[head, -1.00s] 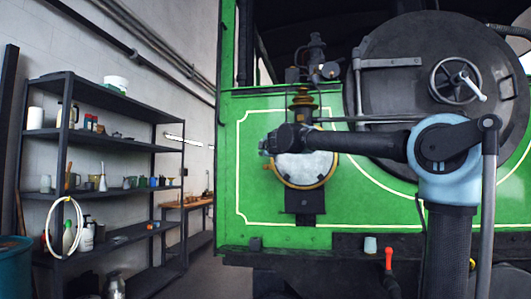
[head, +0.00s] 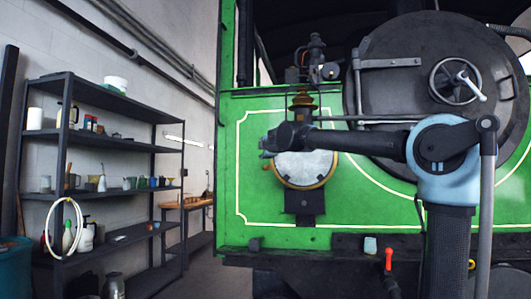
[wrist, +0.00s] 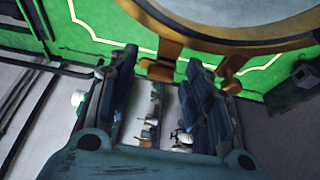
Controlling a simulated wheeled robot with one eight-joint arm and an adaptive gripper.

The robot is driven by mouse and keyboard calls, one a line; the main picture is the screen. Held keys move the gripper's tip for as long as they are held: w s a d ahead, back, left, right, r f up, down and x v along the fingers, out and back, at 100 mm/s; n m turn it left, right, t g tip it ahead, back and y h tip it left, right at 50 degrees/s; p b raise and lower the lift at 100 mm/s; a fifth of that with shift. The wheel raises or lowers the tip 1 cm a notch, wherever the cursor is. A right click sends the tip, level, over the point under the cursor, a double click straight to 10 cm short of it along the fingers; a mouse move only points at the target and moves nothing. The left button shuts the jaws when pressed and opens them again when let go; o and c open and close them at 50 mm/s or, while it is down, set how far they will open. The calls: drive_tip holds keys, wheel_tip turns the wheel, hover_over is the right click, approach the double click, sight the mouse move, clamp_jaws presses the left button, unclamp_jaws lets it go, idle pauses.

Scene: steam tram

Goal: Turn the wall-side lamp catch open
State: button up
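The lamp (head: 305,170) is round with a pale glass face and a brass rim, mounted on the green front of the tram. Its rim also arcs across the top right of the wrist view (wrist: 235,45). My gripper (head: 268,147) is at the lamp's wall-side upper edge. In the wrist view my gripper (wrist: 163,60) has its two dark fingers apart, with a clear gap between them. A brass catch (wrist: 163,68) sticks out from the rim and shows in line with the gap near the fingertips. Contact cannot be told. A second brass piece (wrist: 230,70) is right of the fingers.
A dark shelf unit (head: 105,85) with bottles and cups stands by the wall at left. The large round smokebox door (head: 400,55) with its handwheel is to the right. A brass fitting (head: 303,98) rises just above the lamp. Floor between shelf and tram is clear.

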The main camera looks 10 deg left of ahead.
drive_tip(key=v, duration=1.1)
drive_tip(key=shift+s+d, duration=0.2)
drive_tip(key=shift+s, duration=0.15)
idle(0.3)
drive_tip(key=d+f+m+g+h, duration=0.1)
drive_tip(key=d+f+m+h, duration=0.35)
drive_tip(key=d+f, duration=0.65)
drive_tip(key=d+f+m+g+h, duration=0.2)
drive_tip(key=d+f+m+h, duration=0.35)
drive_tip(key=d, duration=0.75)
drive_tip(key=s+d+f+m+g, duration=0.1)
drive_tip(key=s+d+f+m, duration=0.15)
drive_tip(key=d+f, duration=0.35)
drive_tip(key=s+d+f+m+g, duration=0.2)
drive_tip(key=s+d+f, duration=0.1)
drive_tip(key=f, duration=0.5)
drive_tip(key=s+d+f+m+g, duration=0.2)
drive_tip(key=s+d+f, duration=0.1)
drive_tip(key=s+f, duration=0.4)
drive_tip(key=s+d+f+m+g, duration=0.25)
drive_tip(key=s+f, duration=0.25)
drive_tip(key=f, duration=0.4)
drive_tip(key=s+a+f+m+g+y, duration=0.1)
drive_tip(key=s+f+m+g+y, duration=0.2)
drive_tip(key=s+f, duration=1.1)
wheel_tip(320, 180, down, 3)
drive_tip(key=shift+a+r+g, duration=0.15)
drive_tip(key=shift+a+g, duration=0.05)
drive_tip(key=shift+g, duration=0.25)
